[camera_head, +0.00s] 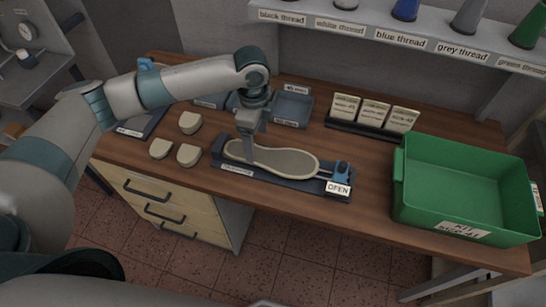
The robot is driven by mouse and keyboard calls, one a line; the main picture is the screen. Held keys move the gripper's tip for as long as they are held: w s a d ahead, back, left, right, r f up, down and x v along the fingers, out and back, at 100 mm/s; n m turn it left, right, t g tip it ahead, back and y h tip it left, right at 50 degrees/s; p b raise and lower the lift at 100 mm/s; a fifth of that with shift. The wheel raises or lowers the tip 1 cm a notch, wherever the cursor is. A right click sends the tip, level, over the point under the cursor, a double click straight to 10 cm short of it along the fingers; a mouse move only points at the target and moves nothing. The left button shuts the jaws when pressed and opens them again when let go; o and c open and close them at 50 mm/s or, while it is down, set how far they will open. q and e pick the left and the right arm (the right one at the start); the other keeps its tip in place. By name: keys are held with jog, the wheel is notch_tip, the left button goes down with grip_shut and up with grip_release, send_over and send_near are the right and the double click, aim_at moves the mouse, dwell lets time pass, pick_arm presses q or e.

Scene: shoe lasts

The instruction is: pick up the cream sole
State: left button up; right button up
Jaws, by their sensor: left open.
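The cream sole (285,160) lies flat in a dark blue holder (265,180) on the wooden workbench. The holder has a blue clamp piece (341,170) at its right end and a tag reading OPEN. My left gripper (250,157) points down over the left part of the sole, with its fingers at or very near the sole. Whether the fingers touch the sole cannot be told from this view. The gripper is open. My right gripper is not in view.
Several cream heel-shaped pieces (189,154) lie left of the holder. Blue-grey trays (292,108) and a card rack (372,113) stand behind. A large green crate (466,190) fills the bench's right end. A thread shelf (400,38) runs above.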

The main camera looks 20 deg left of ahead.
aim_at(259, 155)
pick_arm(q)
jog(key=shift+f+p, duration=0.35)
jog(key=shift+p, duration=0.1)
notch_tip(259, 155, down, 4)
jog(key=shift+d+r+p, duration=0.1)
jog(key=shift+p, duration=0.95)
jog(key=shift+f, duration=0.35)
jog(key=shift+f, duration=0.2)
jog(key=shift+c, duration=0.4)
jog(key=c, duration=1.2)
jog(key=shift+o, duration=0.2)
jog(key=shift+w, duration=0.1)
